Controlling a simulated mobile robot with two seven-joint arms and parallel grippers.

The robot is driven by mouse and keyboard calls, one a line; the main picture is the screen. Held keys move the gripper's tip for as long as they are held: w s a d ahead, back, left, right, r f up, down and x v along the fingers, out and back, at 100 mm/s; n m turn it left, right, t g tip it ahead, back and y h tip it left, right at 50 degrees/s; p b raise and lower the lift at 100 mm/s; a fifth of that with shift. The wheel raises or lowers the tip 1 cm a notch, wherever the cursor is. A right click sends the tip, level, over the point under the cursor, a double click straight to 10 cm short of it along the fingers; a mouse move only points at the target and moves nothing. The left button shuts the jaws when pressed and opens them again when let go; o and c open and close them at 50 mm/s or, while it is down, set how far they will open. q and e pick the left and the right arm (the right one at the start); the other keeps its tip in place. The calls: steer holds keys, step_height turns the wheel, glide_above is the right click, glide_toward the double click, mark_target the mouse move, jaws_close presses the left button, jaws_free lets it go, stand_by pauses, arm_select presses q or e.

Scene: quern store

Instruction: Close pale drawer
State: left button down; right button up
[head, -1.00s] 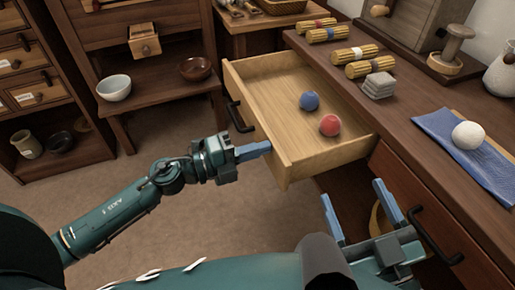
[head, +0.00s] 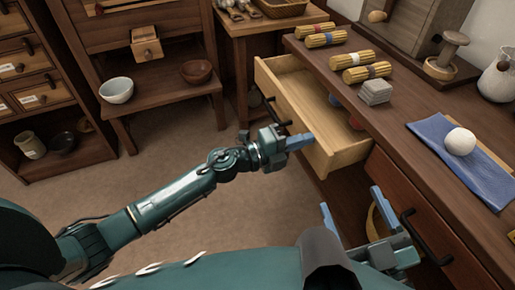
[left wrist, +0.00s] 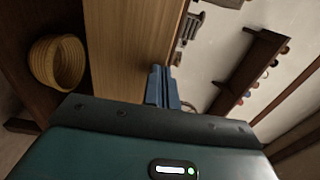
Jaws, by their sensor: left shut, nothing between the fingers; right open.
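The pale drawer (head: 340,152) juts partly out of the dark wooden counter, with its black handle on the front. In the left wrist view the shut fingers (left wrist: 161,84) lie against or just beside a pale wooden panel (left wrist: 128,45); contact is hard to tell. My right gripper (head: 351,197) is open and empty before the counter's lower front.
The counter top bears several yellow bundles (head: 351,58), grey stacked slabs (head: 376,91) and a blue cloth (head: 445,150) with a white ball (head: 460,141). A reddish closed drawer (head: 393,190) is nearer. Floor left of the drawer is clear.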

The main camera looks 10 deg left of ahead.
mark_target(319, 136)
arm_select(q)
steer(key=x, duration=0.7)
steer(key=shift+d, duration=0.1)
steer(key=shift+w+d, duration=0.35)
steer(key=shift+d, duration=0.05)
arm_select(e)
steer(key=shift+w+r, duration=0.15)
steer(key=shift+r, duration=0.1)
